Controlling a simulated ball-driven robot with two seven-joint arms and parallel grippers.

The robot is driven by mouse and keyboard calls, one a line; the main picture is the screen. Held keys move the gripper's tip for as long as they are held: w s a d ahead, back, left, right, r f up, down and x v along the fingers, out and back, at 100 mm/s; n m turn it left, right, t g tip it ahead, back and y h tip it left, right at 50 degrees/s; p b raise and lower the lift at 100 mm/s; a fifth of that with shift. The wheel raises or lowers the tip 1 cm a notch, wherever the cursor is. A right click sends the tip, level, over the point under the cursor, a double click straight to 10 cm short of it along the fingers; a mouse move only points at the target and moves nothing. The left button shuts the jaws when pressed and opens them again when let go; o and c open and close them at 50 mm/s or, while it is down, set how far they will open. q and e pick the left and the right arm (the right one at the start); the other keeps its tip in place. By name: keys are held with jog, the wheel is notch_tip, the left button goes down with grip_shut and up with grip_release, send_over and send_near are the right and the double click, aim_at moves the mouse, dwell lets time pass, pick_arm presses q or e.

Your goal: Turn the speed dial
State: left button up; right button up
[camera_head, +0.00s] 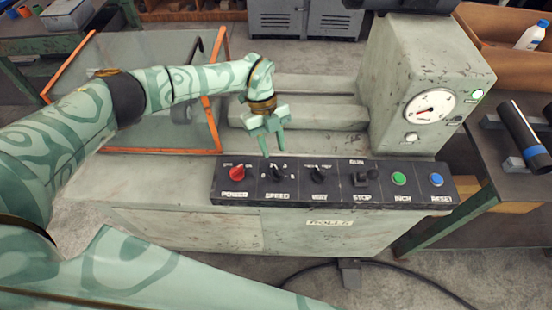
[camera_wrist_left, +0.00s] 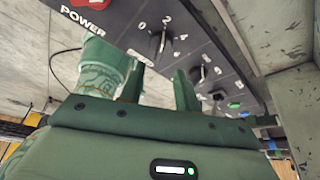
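The speed dial (camera_head: 278,172) is a black knob above the SPEED label on the dark control panel. It also shows in the left wrist view (camera_wrist_left: 158,42), with the numbers 0, 2 and 4 visible around it. My left gripper (camera_head: 274,153) is just above and behind the dial, its fingers pointing down at the panel. In the left wrist view my left gripper (camera_wrist_left: 160,70) has its two fingers apart with nothing between them. The dial appears beyond the fingertips, and I see no clear contact. My right gripper is not in view.
The panel (camera_head: 338,200) also has a red power knob (camera_head: 237,172), another black knob (camera_head: 319,174), a run/stop switch (camera_head: 362,177), a green button (camera_head: 399,178) and a blue button (camera_head: 437,180). An orange-framed guard (camera_head: 212,125) stands left. A gauge housing (camera_head: 405,60) rises at right.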

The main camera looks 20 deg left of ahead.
pick_arm(q)
jog(key=v, duration=0.9)
jog(key=shift+r, duration=0.2)
